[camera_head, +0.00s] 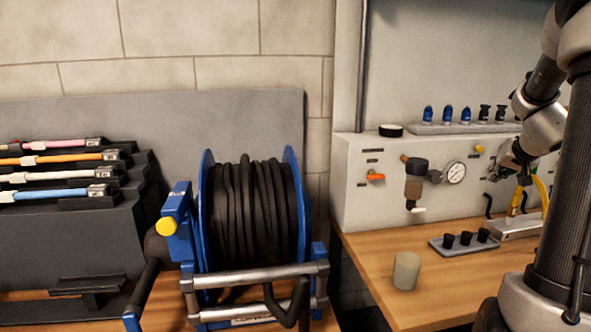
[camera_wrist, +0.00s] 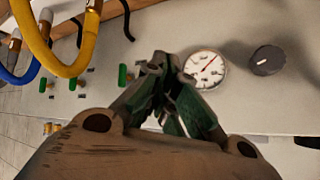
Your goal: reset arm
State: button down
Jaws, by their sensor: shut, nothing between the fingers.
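My arm reaches in from the right side of the head view. My gripper (camera_head: 510,164) is in front of the grey panel, near the yellow hose, small and partly dark there. In the wrist view my gripper (camera_wrist: 166,62) has its fingertips together, with nothing between them. Behind the tips is the panel face with a round white gauge (camera_wrist: 205,68) and a black knob (camera_wrist: 267,60). Green valve handles (camera_wrist: 82,84) are to the left of the fingers.
A yellow hose (camera_wrist: 74,50) loops at the upper left of the wrist view. A beige cup (camera_head: 406,271) and a small tray (camera_head: 465,243) stand on the wooden bench.

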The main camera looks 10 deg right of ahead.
jog(key=s+a+r+n+g+y, duration=0.1)
jog(key=s+a+n+g, duration=0.1)
jog(key=s+a, duration=1.1)
jog(key=s+a+r+n+g+y, duration=0.1)
jog(key=s+a+n+g+y, duration=0.1)
jog(key=s+a, duration=1.2)
jog(key=shift+s+a+r+n+g, duration=0.25)
jog(key=shift+a+n+g, duration=0.4)
jog(key=shift+n, duration=0.75)
jog(key=shift+w+a, duration=0.1)
jog(key=shift+a, duration=0.05)
